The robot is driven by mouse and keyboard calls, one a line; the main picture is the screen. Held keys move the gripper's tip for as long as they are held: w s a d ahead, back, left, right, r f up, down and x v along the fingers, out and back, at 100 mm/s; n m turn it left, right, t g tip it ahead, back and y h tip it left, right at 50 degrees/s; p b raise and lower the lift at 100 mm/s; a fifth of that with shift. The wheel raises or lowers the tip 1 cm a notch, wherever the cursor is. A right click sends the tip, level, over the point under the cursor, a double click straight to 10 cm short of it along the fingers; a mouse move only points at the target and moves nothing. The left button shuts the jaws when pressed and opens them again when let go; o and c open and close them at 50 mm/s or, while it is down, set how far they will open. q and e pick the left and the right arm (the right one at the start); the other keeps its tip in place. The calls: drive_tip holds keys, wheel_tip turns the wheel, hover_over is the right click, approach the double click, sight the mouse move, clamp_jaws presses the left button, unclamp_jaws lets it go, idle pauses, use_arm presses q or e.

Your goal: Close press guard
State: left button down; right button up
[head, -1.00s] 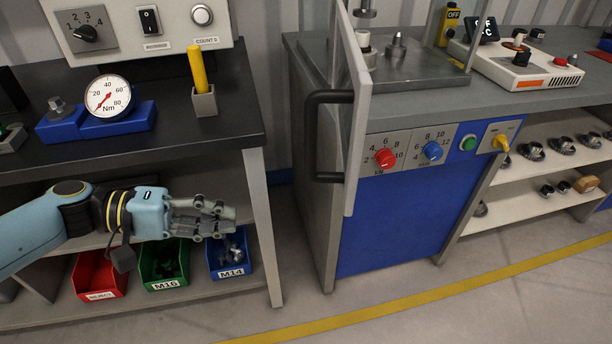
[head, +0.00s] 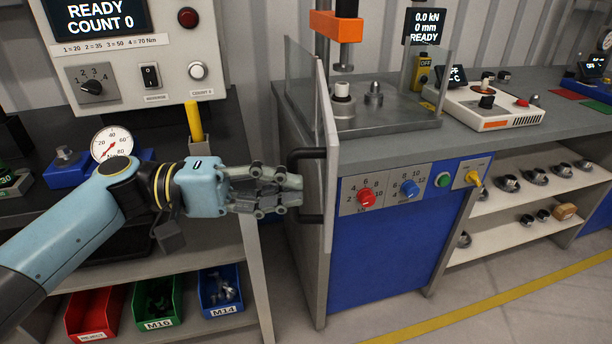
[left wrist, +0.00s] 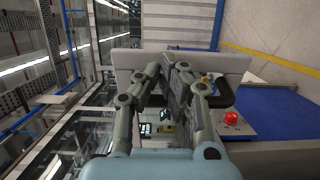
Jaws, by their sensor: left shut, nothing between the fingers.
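The press guard (head: 330,150) is a clear panel with a pale grey edge. It stands swung out at the left front of the press, so the press front is open. Its black C-shaped handle (head: 308,153) sticks out to the left and also shows in the left wrist view (left wrist: 222,93). My left gripper (head: 297,190) is shut and empty. Its fingertips overlap the middle of the handle in the head view and hide part of it; I cannot tell whether they touch. In the left wrist view the fingers (left wrist: 172,68) lie before the guard's pale edge (left wrist: 128,57). My right gripper is not in view.
The press table (head: 390,120) holds a white-topped part and a metal part under the orange ram (head: 336,27). Red (head: 366,197) and blue (head: 409,188) knobs sit on the blue cabinet front. A black bench (head: 215,130) with bins below stands at left. The floor in front is clear.

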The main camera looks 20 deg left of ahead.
use_arm(q)
drive_tip(key=shift+p+x, duration=0.3)
drive_tip(key=shift+x, duration=1.1)
